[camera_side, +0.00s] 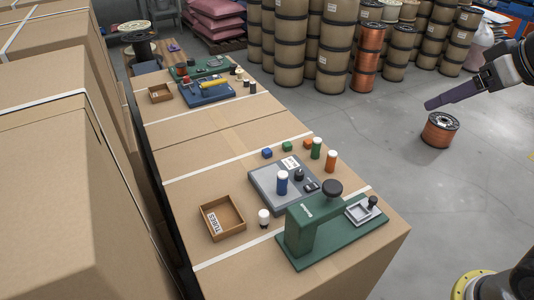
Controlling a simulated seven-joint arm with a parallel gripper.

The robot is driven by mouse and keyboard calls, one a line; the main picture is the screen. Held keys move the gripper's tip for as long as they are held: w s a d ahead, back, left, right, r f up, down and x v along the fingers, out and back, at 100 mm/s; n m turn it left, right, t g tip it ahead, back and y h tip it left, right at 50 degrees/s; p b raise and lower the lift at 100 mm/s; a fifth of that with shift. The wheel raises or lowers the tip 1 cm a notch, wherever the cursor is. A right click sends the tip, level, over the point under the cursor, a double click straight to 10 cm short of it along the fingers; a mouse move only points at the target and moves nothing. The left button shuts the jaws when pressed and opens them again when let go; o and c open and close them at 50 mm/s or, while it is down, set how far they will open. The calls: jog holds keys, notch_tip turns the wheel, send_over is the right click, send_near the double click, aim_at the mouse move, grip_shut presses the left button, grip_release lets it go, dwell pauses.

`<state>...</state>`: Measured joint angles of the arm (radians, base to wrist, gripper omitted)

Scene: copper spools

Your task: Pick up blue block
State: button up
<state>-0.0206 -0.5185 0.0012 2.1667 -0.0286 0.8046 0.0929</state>
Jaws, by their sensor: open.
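A small blue block (267,153) lies on the cardboard-topped surface, at the left end of a short row of blocks behind the grey device. My gripper (431,104) reaches in from the right edge of the side view. It is open and empty, with its dark fingers pointing left. It appears over the floor in the picture, well to the right of the blue block and apart from it. The fingers are seen from the side, so the gap between them does not show.
A green block (287,146) and an orange block (308,144) sit right of the blue one. Upright cylinders, the grey device (262,181), a green press (300,240) and a TUBES tray (205,210) stand nearer. Large boxes (50,150) line the left.

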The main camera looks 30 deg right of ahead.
jog(key=w+a+r, duration=0.2)
jog(key=w, duration=1)
jog(key=n+g, duration=0.1)
jog(key=g, duration=0.2)
send_over(269, 153)
jog(key=s, duration=0.3)
jog(key=shift+y, duration=0.3)
jog(key=f, duration=2.2)
jog(key=d+f, duration=0.1)
jog(key=f, duration=1)
jog(key=shift+f, duration=0.3)
jog(key=shift+a+x, duration=0.15)
jog(key=shift+x, duration=1.4)
jog(key=shift+a+x, duration=0.15)
jog(key=shift+x, duration=1.4)
grip_shut()
